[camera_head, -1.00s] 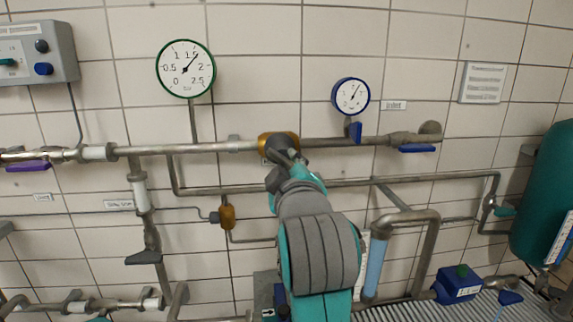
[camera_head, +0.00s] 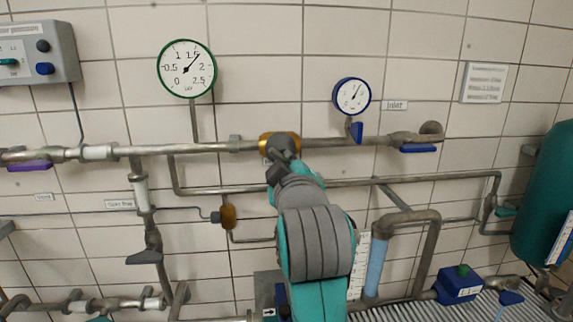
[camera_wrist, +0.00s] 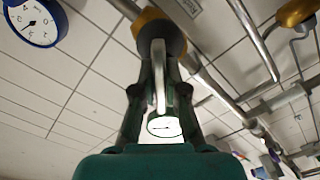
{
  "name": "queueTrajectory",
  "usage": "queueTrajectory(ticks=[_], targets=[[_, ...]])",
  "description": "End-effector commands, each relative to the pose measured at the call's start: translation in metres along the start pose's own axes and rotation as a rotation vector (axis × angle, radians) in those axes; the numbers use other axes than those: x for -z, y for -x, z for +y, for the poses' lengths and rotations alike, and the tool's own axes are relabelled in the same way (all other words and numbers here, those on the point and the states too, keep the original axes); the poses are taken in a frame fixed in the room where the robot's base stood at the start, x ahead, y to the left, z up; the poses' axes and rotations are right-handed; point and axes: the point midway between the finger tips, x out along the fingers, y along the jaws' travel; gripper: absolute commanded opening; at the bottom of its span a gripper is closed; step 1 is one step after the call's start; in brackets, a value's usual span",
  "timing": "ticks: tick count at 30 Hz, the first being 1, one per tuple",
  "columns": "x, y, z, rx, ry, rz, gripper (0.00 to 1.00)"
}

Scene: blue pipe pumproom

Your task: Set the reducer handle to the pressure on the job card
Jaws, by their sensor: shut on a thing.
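The brass reducer (camera_head: 265,143) sits in the upper pipe in the head view. Its brass body also shows at the top of the wrist view (camera_wrist: 172,32). My gripper (camera_head: 284,160) is right in front of it. In the wrist view, my gripper (camera_wrist: 160,92) has its fingers on both sides of the grey reducer handle (camera_wrist: 159,62) and is shut on it. In the head view the handle is hidden by my arm. The green-rimmed gauge (camera_head: 187,69) has its needle between 1.5 and 2. The job card (camera_head: 484,82) hangs at upper right; its text is too blurred to read.
A smaller blue-rimmed gauge (camera_head: 352,96) is right of the reducer, by a blue-handled inlet valve (camera_head: 417,148). A second brass fitting (camera_head: 228,217) is on a thin pipe below left. Pipes run close around my arm. A green tank (camera_head: 545,195) is at far right.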

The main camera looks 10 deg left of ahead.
Motion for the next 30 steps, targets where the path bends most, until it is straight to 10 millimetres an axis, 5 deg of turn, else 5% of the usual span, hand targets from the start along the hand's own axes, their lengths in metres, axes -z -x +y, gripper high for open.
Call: queueTrajectory(ticks=[9, 20, 21, 23, 30], targets=[[0.0001, 0.0, -0.0007, 0.001, -0.214, 0.0, 0.0], [0.0, 0.0, -0.0008, 0.001, -0.236, 0.0, 0.0], [0.0, 0.0, -0.0008, 0.001, -0.236, 0.0, 0.21], [0.0, 0.0, -0.0008, 0.001, -0.235, 0.0, 0.36], [0.0, 0.0, -0.0007, 0.001, -0.235, 0.0, 0.36]])
